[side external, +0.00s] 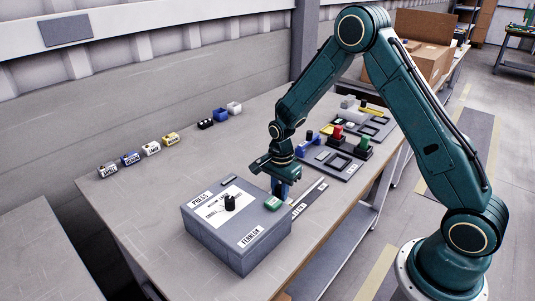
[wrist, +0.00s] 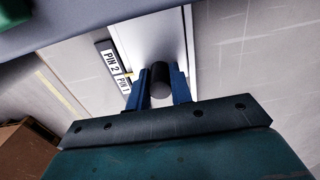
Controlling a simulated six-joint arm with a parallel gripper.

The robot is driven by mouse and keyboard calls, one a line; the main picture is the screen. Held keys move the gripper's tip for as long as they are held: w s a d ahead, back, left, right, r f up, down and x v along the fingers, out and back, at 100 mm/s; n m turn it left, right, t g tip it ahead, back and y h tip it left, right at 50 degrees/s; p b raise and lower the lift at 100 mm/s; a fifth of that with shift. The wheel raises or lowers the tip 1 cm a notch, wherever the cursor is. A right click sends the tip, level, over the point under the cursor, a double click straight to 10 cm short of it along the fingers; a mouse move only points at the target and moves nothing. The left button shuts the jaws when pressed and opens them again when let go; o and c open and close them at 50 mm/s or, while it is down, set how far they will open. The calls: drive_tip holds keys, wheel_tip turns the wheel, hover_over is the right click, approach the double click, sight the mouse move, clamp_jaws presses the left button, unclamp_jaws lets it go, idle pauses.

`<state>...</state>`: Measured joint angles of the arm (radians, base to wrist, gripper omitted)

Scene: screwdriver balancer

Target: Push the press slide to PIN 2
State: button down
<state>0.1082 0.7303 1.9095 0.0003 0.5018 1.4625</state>
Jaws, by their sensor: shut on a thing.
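My gripper (wrist: 160,88) has its two blue fingers shut on a black round knob (wrist: 159,76), which I take to be the press slide's handle. A pale strip (wrist: 152,35) lies beneath the knob. The PIN 2 label (wrist: 112,62) and the PIN 1 label (wrist: 124,86) are to its left in the wrist view. A small yellow mark shows beside the labels, close to where they meet. In the side external view, my gripper (side external: 281,189) points down at the right rear edge of the grey press box (side external: 238,247); the knob is hidden there.
The box top carries a black dial (side external: 230,202) and a green block (side external: 273,203). A dark labelled strip (side external: 309,197) lies to its right. Fixtures with red (side external: 338,132) and green (side external: 363,141) parts stand behind. Small labelled bins (side external: 151,149) line the table's back; the left table is clear.

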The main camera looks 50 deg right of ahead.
sight(268, 195)
drive_tip(key=shift+a, duration=1.1)
drive_tip(key=c, duration=1.2)
unclamp_jaws()
drive_tip(key=shift+o, duration=0.2)
drive_tip(key=shift+r, duration=3.5)
drive_tip(key=shift+r, duration=0.1)
